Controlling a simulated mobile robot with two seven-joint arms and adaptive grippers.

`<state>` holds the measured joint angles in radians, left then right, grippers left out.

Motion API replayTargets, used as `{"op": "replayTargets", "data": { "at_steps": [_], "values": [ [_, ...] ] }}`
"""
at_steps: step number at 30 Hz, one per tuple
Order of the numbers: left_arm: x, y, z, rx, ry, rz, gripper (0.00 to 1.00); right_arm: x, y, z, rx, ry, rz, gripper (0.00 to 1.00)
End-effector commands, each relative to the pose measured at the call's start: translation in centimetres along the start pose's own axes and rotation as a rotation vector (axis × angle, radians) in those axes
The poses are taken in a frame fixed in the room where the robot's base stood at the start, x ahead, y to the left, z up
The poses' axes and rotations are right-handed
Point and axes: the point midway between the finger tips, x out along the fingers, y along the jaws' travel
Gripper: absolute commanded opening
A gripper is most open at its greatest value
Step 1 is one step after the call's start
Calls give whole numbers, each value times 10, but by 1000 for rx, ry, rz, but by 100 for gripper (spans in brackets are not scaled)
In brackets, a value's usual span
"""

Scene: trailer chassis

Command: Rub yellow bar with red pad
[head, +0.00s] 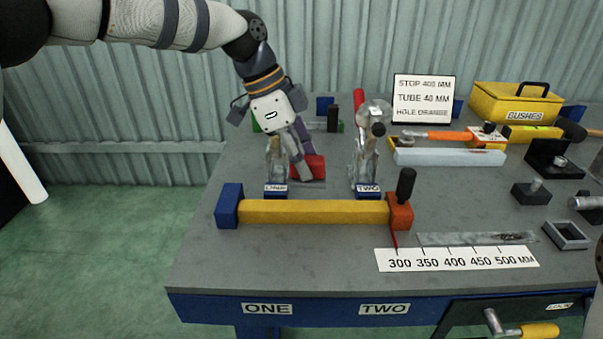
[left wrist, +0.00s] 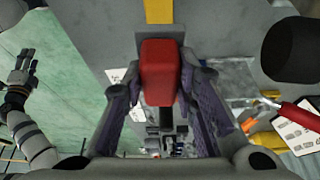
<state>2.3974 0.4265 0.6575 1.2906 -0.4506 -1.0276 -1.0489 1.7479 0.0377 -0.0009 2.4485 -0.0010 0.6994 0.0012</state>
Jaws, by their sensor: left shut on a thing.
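The yellow bar (head: 312,211) lies across the front of the bench between a blue end block (head: 229,205) and an orange block (head: 400,212). The red pad (head: 313,167) is behind the bar, apart from it, in the jaws of my left gripper (head: 303,166). In the left wrist view the red pad (left wrist: 160,72) sits between the fingers of my left gripper (left wrist: 160,98), which is shut on it. A short piece of the yellow bar (left wrist: 159,10) shows beyond the pad. My right gripper (left wrist: 22,66) shows small at the left of that view, fingers apart and empty.
Clamp stands marked ONE (head: 276,190) and TWO (head: 368,189) flank the pad. A black knob (head: 405,184) rises from the orange block. A scale plate (head: 457,259) lies in front. A yellow box (head: 513,103) and tools crowd the right; the front left bench is clear.

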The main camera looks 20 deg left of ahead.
Motion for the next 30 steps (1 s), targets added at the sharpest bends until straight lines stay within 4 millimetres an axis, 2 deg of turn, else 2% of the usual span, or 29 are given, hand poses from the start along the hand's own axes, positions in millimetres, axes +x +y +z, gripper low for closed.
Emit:
{"op": "replayTargets", "data": {
  "at_steps": [11, 19, 30],
  "values": [
    [-4, 0, -2, 0, 0, 0, 0, -1, 0, 0, 0, 2, 0, 40],
    [-30, 0, -12, 0, 0, -3, 0, -5, 0, -4, 0, 16, -1, 40],
    [-29, 0, -12, 0, 0, 1, 0, -4, 0, -3, 0, 14, 0, 40]
  ]
}}
